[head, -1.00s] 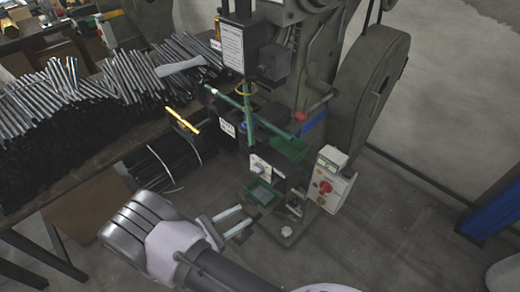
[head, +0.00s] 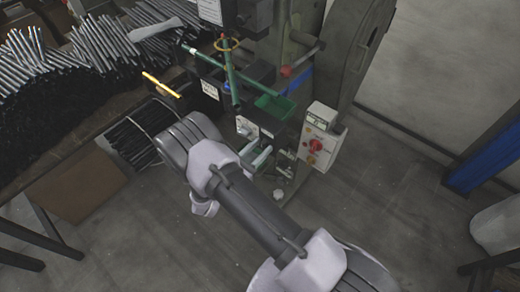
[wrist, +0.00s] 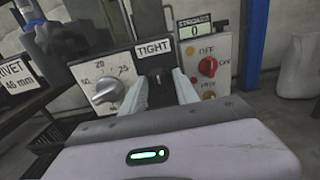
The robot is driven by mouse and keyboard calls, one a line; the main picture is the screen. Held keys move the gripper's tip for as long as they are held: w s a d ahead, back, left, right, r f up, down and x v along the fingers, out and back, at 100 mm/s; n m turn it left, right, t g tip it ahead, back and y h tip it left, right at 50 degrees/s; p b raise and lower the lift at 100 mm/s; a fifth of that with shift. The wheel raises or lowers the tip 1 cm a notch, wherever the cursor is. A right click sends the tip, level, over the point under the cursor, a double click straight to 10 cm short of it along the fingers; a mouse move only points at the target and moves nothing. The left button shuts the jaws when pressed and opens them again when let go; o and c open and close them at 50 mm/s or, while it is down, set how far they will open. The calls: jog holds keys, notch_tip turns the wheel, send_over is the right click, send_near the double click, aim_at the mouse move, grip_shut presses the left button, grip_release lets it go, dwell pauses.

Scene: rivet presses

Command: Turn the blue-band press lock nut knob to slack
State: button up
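The press (head: 270,75) with the blue band (head: 300,82) stands ahead of me in the head view. In the wrist view, its front panel carries a sign reading TIGHT (wrist: 153,48). Below that sign is a small dark knob (wrist: 158,77), seen between my fingertips; it looks like the lock nut knob. My gripper (wrist: 160,82) is open, with one pale finger on each side of the knob. I cannot tell whether either finger touches it. In the head view, my gripper (head: 257,155) is at the press front, partly hidden by my arm.
A numbered grey dial (wrist: 108,91) sits just left of my fingers. A control box with a red switch (wrist: 208,66) and a counter showing 0 (wrist: 194,29) is to the right. A green tray (head: 273,108) is above the gripper. Open floor lies right of the press.

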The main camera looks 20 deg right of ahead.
jog(key=shift+c, duration=0.3)
grip_shut()
jog(key=shift+n, duration=0.4)
jog(key=n, duration=0.4)
jog(key=shift+w+p, duration=0.1)
jog(key=shift+p, duration=0.3)
jog(key=n, duration=0.4)
jog(key=shift+n, duration=0.3)
jog(key=n, duration=0.4)
jog(key=shift+w+f+p, duration=0.1)
jog(key=shift+p, duration=0.25)
jog(key=shift+n, duration=2.2)
